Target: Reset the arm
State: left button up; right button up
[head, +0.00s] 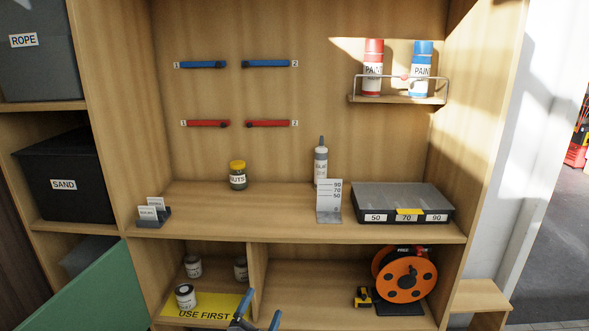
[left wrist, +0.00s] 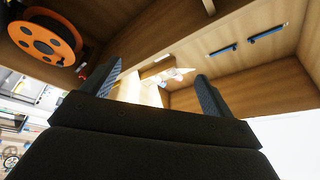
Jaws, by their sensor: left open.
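My left gripper (head: 258,316) shows at the bottom edge of the head view, in front of the lower shelf. Only its two blue-tipped fingers show there; they are apart with nothing visible between them. In the left wrist view the gripper (left wrist: 158,88) also has its fingers spread and empty. The rest of the left arm is hidden below the head view's frame. My right gripper is in neither view.
Behind the gripper are a yellow "USE FIRST" mat (head: 205,313), a white can (head: 186,297) and a vertical divider (head: 256,275). An orange cable reel (head: 385,272) stands at the right. A green panel (head: 95,293) slants across the lower left. The upper shelf (head: 270,220) has free room at its front.

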pick_arm(q)
jog(key=s+a+f+n+g+y+p, duration=0.1)
jog(key=s+a+f+n+g+y, duration=0.3)
jog(key=s+f+n, duration=0.3)
jog(key=s+a+f+n+g+y+p, duration=0.1)
jog(key=s+a+f+n+g+y, duration=0.35)
jog(key=s, duration=0.35)
jog(key=s+d+f+g+h, duration=0.1)
jog(key=s+g, duration=0.3)
jog(key=s, duration=0.6)
jog(key=s+d+f+g+h, duration=0.2)
jog(key=s+g, duration=0.3)
jog(key=s, duration=0.6)
jog(key=shift+s+f+h, duration=0.3)
jog(key=shift+f+h, duration=0.15)
jog(key=shift+f, duration=0.45)
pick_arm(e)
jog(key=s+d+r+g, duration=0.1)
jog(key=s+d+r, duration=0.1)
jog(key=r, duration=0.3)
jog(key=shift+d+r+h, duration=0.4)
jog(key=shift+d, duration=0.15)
pick_arm(q)
jog(key=shift+p, duration=0.3)
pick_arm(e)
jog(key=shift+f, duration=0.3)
pick_arm(q)
jog(key=shift+c, duration=0.2)
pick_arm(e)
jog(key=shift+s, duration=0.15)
